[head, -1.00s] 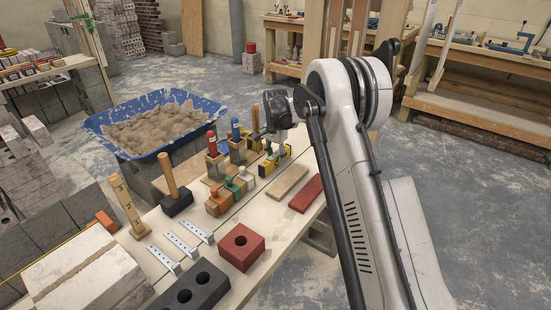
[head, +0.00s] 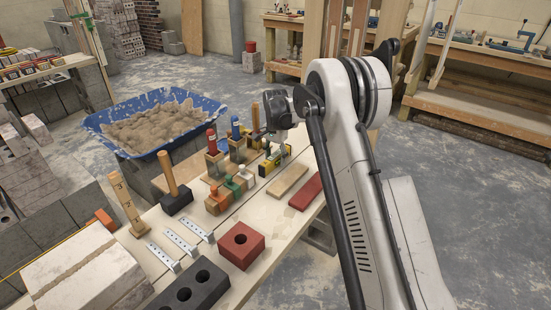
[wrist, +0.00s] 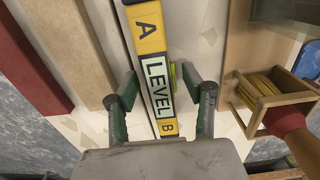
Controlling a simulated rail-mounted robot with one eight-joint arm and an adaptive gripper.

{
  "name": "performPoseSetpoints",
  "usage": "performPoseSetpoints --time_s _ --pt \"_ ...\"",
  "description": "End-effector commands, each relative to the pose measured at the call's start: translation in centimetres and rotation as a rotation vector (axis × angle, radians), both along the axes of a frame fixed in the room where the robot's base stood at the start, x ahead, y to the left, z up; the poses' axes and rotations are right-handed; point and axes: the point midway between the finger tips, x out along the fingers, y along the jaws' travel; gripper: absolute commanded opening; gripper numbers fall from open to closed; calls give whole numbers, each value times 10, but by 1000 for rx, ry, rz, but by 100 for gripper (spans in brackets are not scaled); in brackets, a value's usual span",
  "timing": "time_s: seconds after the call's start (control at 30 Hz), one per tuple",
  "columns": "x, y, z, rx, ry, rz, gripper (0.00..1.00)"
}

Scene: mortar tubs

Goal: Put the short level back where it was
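The short level (head: 267,167) is yellow and lies on the bench, partly hidden behind my gripper in the head view. In the wrist view, the level (wrist: 158,85) shows yellow ends lettered A and B and a pale LEVEL label. My gripper (wrist: 159,78) is above it, with one green-grey finger on each side. A gap shows between each finger and the level, so the gripper looks open. The gripper (head: 281,152) is small in the head view, and its fingertips are hard to make out there.
A tan wood strip (head: 288,180) and a red strip (head: 306,190) lie to the right. Upright-handled tools in wooden holders (head: 237,146) stand close on the left. A red block (head: 241,245) and metal brackets (head: 181,241) lie nearer. A blue mortar tub (head: 155,122) stands beyond.

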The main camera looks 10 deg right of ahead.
Motion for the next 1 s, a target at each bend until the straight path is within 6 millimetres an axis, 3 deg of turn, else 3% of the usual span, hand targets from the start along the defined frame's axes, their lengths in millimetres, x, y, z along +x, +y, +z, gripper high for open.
performPoseSetpoints --time_s 0.27,0.7,1.0 --pt "0 0 8 0 0 0 45" --pt "0 0 88 0 0 0 45" --pt "-1 0 119 0 0 1 45"
